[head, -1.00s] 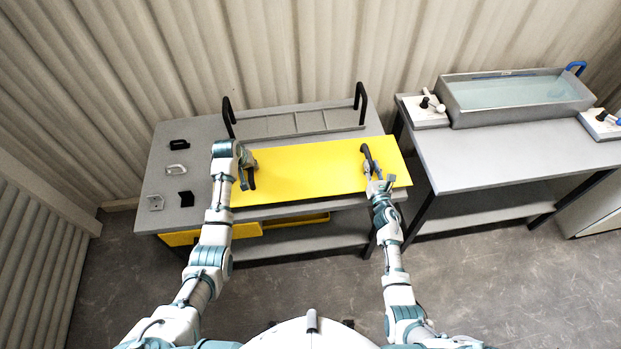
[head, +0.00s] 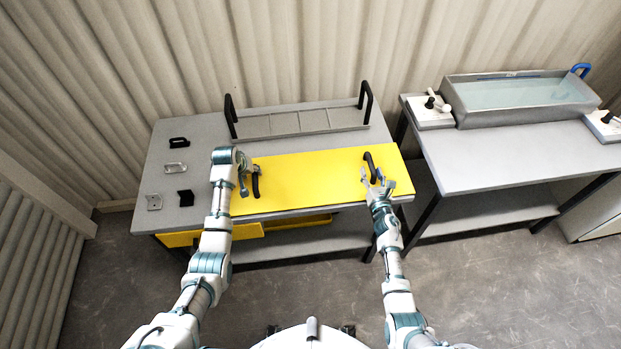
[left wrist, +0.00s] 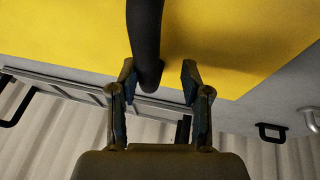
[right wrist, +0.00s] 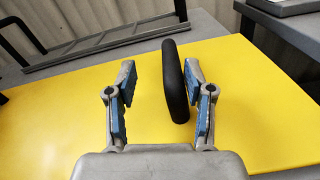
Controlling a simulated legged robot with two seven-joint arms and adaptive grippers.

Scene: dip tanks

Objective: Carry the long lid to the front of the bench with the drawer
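The long lid (head: 310,180) is a flat yellow panel lying along the front of the left bench (head: 140,215). It has a black handle near each end. My left gripper (head: 249,180) is open at the left handle (head: 256,187); in the left wrist view the handle (left wrist: 146,40) comes down between the spread fingers (left wrist: 158,75), apart from both. My right gripper (head: 377,180) is open at the right handle (head: 369,160); in the right wrist view the handle (right wrist: 173,80) stands between the fingers (right wrist: 162,75), closer to the right one. A yellow drawer (head: 212,236) shows below the front edge.
Several small handles and brackets (head: 176,168) lie on the bench's left side. A second bench (head: 510,163) on the right carries a water-filled tank (head: 520,95) and control boxes (head: 430,110).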

